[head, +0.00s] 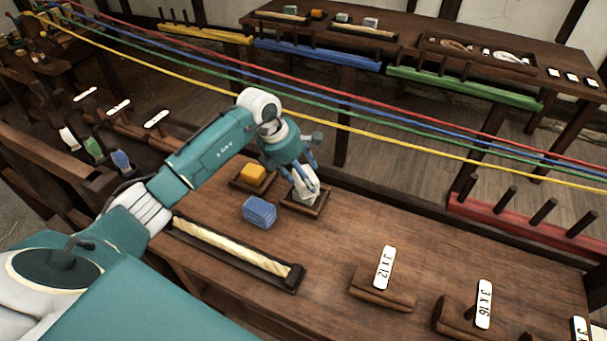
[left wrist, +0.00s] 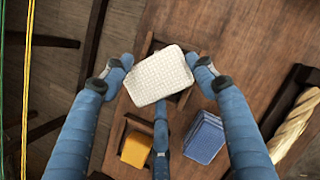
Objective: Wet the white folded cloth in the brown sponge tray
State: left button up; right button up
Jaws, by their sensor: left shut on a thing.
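My left gripper (head: 308,180) points down and is shut on the white folded cloth (left wrist: 157,75), which sits between its fingertips. In the head view the cloth (head: 309,191) shows as a pale patch below the fingers, at a small brown wooden tray (head: 297,208). The tray's rim also shows behind the cloth in the left wrist view (left wrist: 147,46). The cloth and fingers hide most of the tray's inside, so I cannot tell whether the cloth touches what is in it. My right gripper is not in view.
A blue folded cloth (head: 259,211) lies beside the tray. A yellow block (head: 253,174) sits in another small tray. A long holder with pale rope (head: 235,247) lies in front. The bench's middle right (head: 400,225) is clear.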

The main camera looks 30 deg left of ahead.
pick_arm(q)
jog(key=shift+f, duration=0.15)
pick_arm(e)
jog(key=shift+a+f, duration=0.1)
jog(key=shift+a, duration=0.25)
pick_arm(q)
jog(key=shift+f, duration=0.1)
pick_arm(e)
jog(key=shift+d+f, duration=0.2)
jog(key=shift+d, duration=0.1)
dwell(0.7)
pick_arm(q)
jog(key=shift+r+p, duration=0.45)
jog(key=shift+r, duration=0.65)
jog(key=shift+r+p, duration=1.35)
jog(key=shift+r, duration=1.15)
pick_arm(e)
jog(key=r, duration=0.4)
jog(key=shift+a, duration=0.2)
